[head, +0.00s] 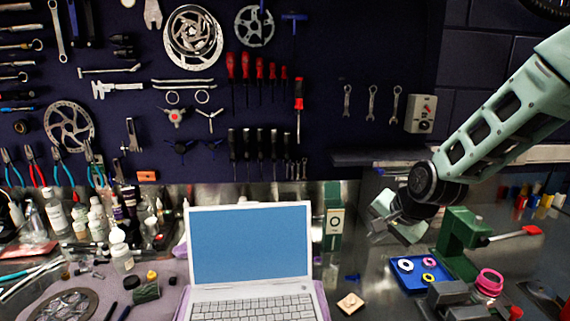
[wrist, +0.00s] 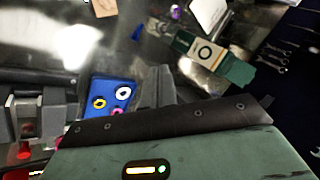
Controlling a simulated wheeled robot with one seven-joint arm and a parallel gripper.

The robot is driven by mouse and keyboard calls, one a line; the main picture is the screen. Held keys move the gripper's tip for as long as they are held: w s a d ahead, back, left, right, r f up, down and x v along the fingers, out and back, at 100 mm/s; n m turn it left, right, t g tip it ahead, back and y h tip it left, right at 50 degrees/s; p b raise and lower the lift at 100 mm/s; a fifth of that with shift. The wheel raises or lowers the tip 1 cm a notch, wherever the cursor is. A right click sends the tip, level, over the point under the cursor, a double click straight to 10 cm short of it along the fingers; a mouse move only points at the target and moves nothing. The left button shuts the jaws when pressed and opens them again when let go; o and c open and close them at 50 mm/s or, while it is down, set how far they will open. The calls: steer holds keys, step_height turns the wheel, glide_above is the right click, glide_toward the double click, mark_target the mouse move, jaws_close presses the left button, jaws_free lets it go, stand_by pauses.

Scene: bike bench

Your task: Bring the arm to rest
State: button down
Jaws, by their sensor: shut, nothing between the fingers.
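My green arm reaches in from the upper right of the head view. My gripper (head: 380,228) hangs above the bench on the right, beside the green vise-like tool (head: 462,240). In the wrist view my gripper (wrist: 158,85) has its fingers together, with nothing held between them. A blue tray (head: 399,275) with small rings lies below and in front of the gripper. The tray also shows in the wrist view (wrist: 98,88), to the left of the fingers.
An open laptop (head: 250,245) stands on the bench, left of the gripper. A green box (head: 333,215) stands behind it. Bottles (head: 55,213) crowd the left. Tools hang on the dark wall board (head: 350,50).

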steer(key=s+a+r+n+g, duration=0.2)
steer(key=s+a+n, duration=0.45)
steer(key=s, duration=0.45)
steer(key=s+a+r+n+g+h, duration=0.1)
steer(key=s+n+g, duration=0.3)
steer(key=s+n, duration=0.6)
steer(key=s+h, duration=0.1)
steer(key=s, duration=1.1)
steer(key=shift+s+r, duration=0.15)
steer(key=shift+a, duration=0.1)
